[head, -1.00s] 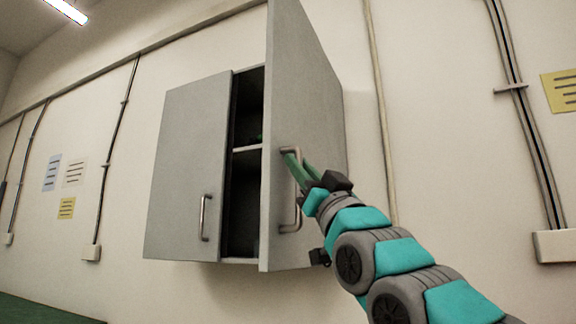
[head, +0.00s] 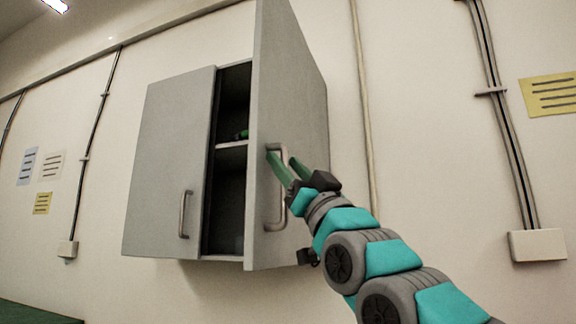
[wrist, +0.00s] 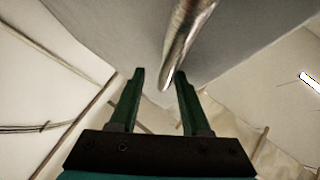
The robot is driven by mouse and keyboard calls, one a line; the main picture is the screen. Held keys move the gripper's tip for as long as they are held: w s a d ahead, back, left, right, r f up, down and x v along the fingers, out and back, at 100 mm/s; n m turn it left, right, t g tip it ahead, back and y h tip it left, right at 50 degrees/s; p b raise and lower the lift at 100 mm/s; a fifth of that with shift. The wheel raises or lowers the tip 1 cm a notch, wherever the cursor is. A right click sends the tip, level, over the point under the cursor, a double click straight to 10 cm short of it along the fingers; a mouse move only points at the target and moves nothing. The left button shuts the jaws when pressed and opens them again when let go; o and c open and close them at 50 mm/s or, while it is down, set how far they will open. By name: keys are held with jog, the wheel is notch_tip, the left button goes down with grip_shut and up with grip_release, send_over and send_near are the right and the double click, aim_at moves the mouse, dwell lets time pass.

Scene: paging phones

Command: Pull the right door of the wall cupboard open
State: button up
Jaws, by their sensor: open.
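The grey wall cupboard (head: 316,130) hangs on the wall. Its right door (head: 264,225) stands partly open, swung out towards me, and the dark inside with a shelf shows through the gap. The right door's metal bar handle (head: 284,200) is upright on its outer face. My gripper (head: 280,157) is open at the upper part of this handle. In the wrist view, the handle (wrist: 188,38) runs down to just between and beyond the open fingertips (wrist: 160,73), and neither finger visibly grips it. The left door (head: 165,150) is shut, with its own handle (head: 183,213).
A small green thing (head: 242,135) sits on the cupboard shelf (head: 232,144). Conduits run down the wall on both sides, one ending at a white box (head: 537,245). Paper notices (head: 551,94) hang on the wall. The space below the cupboard looks clear.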

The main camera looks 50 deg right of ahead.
jog(key=b+v, duration=0.2)
jog(key=v, duration=0.5)
jog(key=shift+s+f+b, duration=0.25)
jog(key=shift+f+b, duration=0.05)
jog(key=shift+b, duration=0.1)
jog(key=shift+a, duration=0.15)
